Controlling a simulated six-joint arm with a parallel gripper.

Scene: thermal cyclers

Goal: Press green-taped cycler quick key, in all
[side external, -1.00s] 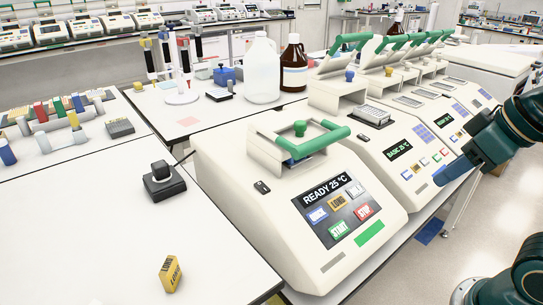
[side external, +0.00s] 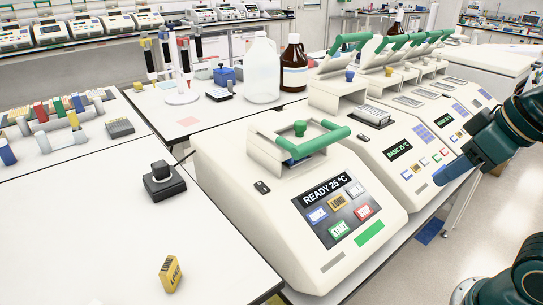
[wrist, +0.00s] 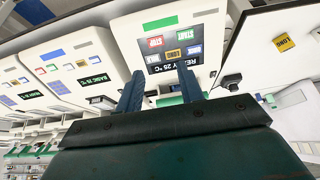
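The green-taped cycler (side external: 270,225) is the nearest white unit, with a green tape strip (side external: 370,232) on its lower front. Its screen reads READY 25 °C. Its blue quick key (side external: 317,215) sits left of the yellow LONG key (side external: 337,201), above the green START key (side external: 339,229). The panel is upside down in the wrist view, with the quick key (wrist: 195,50) and green tape (wrist: 160,22) visible. My gripper (wrist: 162,72) is open and empty, its two blue fingers apart. In the side view my gripper (side external: 452,172) is right of this cycler, clear of its panel.
A second cycler (side external: 395,150) reading BASIC 25 °C stands behind, with more beyond it. The green lid handle (side external: 325,140) rises above the nearest cycler. A yellow LONG block (side external: 170,274) and a black device (side external: 163,182) stand on the left table, otherwise largely bare nearby.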

